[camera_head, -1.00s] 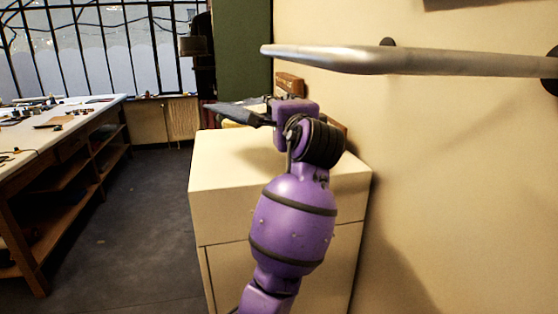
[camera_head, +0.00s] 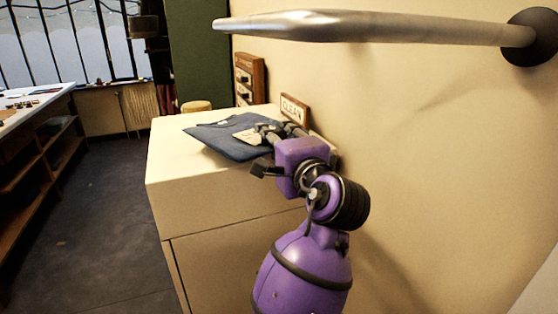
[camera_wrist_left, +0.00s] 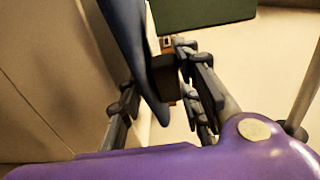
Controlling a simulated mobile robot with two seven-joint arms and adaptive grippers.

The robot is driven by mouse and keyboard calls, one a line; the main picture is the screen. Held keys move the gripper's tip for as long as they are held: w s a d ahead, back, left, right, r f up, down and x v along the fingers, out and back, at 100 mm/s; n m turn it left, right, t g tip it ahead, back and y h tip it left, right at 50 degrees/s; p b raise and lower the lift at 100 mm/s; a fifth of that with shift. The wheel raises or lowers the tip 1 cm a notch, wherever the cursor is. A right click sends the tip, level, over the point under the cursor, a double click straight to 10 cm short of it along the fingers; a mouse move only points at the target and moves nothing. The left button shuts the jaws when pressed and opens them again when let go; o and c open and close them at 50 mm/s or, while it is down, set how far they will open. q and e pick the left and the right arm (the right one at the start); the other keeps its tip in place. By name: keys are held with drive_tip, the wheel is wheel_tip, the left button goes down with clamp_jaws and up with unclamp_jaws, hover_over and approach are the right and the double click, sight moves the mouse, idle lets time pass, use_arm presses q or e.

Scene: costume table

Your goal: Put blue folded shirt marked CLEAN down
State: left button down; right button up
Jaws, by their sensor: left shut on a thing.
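The dark blue folded shirt (camera_head: 222,139) shows its top face over the cream cabinet (camera_head: 170,185). A pale tag (camera_head: 250,137) lies on it, its writing too small to read. My left gripper (camera_head: 270,132) is shut on the shirt's right side. In the left wrist view the shirt (camera_wrist_left: 137,50) hangs as a blue sheet by the fingers (camera_wrist_left: 165,105). The shirt is roughly level; I cannot tell whether it touches the cabinet top. A small wooden sign reading CLEAN (camera_head: 294,108) stands behind the gripper at the wall. My right gripper is out of view.
A metal rail (camera_head: 370,27) juts from the wall above my arm. A wooden rack (camera_head: 249,78) and a round stool top (camera_head: 197,106) are behind the cabinet. A long workbench (camera_head: 35,110) stands left across open floor. The cabinet's front top is bare.

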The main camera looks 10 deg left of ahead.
use_arm(q)
drive_tip(key=shift+s+d+f, duration=0.2)
drive_tip(key=shift+d+f, duration=0.15)
wheel_tip(320, 180, down, 3)
drive_tip(key=shift+s+d+f, duration=0.1)
drive_tip(key=shift+d+f, duration=0.05)
drive_tip(key=shift+f, duration=0.05)
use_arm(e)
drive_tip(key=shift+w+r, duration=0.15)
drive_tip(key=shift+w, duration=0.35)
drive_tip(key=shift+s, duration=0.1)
use_arm(q)
drive_tip(key=shift+f, duration=0.1)
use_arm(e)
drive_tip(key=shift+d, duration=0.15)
use_arm(q)
drive_tip(key=c, duration=1.3)
unclamp_jaws()
drive_tip(key=shift+f, duration=0.1)
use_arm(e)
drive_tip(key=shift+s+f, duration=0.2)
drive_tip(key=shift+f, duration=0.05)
use_arm(q)
drive_tip(key=shift+o, duration=0.2)
